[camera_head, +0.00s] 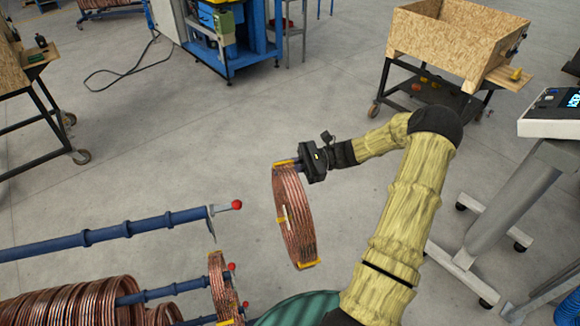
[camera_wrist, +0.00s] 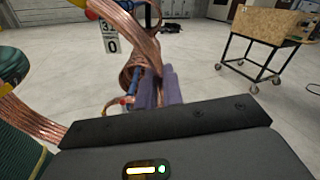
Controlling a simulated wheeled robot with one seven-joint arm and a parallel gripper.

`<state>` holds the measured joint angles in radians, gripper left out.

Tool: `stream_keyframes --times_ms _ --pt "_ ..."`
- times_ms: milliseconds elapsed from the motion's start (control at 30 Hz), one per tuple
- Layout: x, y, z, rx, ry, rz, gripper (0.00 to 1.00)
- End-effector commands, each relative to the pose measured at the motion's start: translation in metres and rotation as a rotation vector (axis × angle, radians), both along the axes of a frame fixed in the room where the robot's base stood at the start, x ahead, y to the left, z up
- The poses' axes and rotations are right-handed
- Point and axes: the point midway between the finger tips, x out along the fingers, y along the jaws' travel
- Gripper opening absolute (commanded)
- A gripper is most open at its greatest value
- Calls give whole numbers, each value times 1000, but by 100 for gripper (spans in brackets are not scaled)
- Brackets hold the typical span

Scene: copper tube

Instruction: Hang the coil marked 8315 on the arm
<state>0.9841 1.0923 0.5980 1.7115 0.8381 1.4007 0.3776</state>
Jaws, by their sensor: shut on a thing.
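A copper coil (camera_head: 296,222) with yellow bands and a white tag hangs upright from my gripper (camera_head: 299,163) in the head view. My gripper is shut on its upper rim. The number on this coil's tag is too small to read in the head view. In the wrist view, copper windings (camera_wrist: 145,50) show at my purple fingers (camera_wrist: 166,88), and a partly hidden label (camera_wrist: 110,36) shows only some digits. An empty blue arm (camera_head: 130,231) with a red ball tip (camera_head: 236,205) points toward the held coil from the left. The coil is apart from the tip.
Below the empty arm, lower blue arms carry copper coils (camera_head: 70,303), with one smaller coil (camera_head: 222,285) near a tip. A wooden box cart (camera_head: 440,42) stands at the back right, and a grey stand with a display (camera_head: 555,112) is at the right. Open floor lies behind the coil.

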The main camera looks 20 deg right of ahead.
Motion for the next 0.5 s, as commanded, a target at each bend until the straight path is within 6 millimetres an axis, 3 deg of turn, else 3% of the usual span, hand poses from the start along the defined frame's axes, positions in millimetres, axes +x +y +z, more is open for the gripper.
stream_keyframes --times_ms 500 --pt "4 32 -2 2 1 3 0"
